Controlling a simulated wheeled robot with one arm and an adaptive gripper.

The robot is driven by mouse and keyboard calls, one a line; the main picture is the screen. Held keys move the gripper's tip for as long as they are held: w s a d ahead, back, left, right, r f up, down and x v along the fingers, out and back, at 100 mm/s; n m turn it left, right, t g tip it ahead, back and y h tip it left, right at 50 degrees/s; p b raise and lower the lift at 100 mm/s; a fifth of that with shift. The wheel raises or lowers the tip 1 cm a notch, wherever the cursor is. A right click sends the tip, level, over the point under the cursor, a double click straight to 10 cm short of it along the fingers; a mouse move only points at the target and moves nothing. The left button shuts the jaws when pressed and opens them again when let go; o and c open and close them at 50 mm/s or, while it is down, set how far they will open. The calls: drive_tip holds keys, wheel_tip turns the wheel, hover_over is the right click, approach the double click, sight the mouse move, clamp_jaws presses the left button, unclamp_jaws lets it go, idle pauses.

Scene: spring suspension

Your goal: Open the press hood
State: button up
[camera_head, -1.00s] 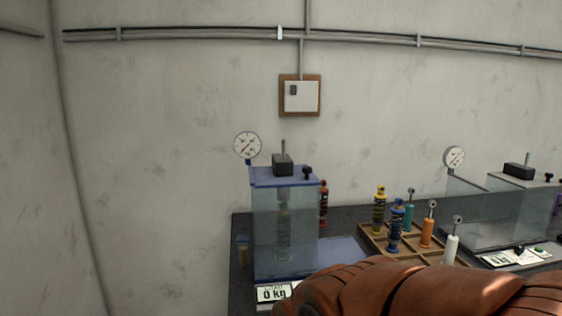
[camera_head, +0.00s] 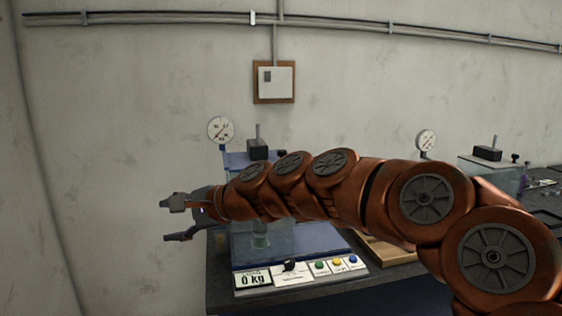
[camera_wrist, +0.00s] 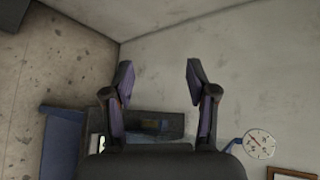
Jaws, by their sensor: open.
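The near press has a blue frame and a clear glass hood (camera_head: 262,245). A black block with a rod (camera_head: 258,149) stands on its top. My gripper (camera_head: 170,221) is open and empty, pointing left, just left of the press in the head view. In the wrist view its two fingers (camera_wrist: 158,75) are spread with nothing between them. The hood looks shut, but I cannot be sure behind my arm.
A round gauge (camera_head: 221,130) stands at the press's back left; it also shows in the wrist view (camera_wrist: 259,143). A 0 kg display (camera_head: 253,280) and coloured buttons (camera_head: 337,263) lie in front. A second press (camera_head: 488,172) stands right. The wall left of the press is clear.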

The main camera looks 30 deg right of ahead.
drive_tip(key=w+d+r+m+t+h, duration=0.1)
drive_tip(key=w+d+r+m+t, duration=0.2)
drive_tip(key=d, duration=0.4)
drive_tip(key=w+d+r+m+t+h, duration=0.1)
drive_tip(key=w+d+r+m+t, duration=0.1)
drive_tip(key=w+d+m, duration=0.4)
drive_tip(key=m+t+h+b, duration=0.25)
drive_tip(key=m+h, duration=0.55)
drive_tip(key=m, duration=0.5)
approach(282, 155)
drive_tip(key=w+d, duration=0.1)
drive_tip(key=w, duration=0.3)
drive_tip(key=shift+w+d+f+p, duration=0.15)
drive_tip(key=shift+w+p, duration=0.25)
drive_tip(key=shift+w, duration=1.4)
drive_tip(key=shift+w+d+f+p, duration=0.1)
drive_tip(key=shift+w+d+p, duration=0.2)
drive_tip(key=shift+w, duration=1.5)
drive_tip(key=shift+a, duration=0.1)
clamp_jaws()
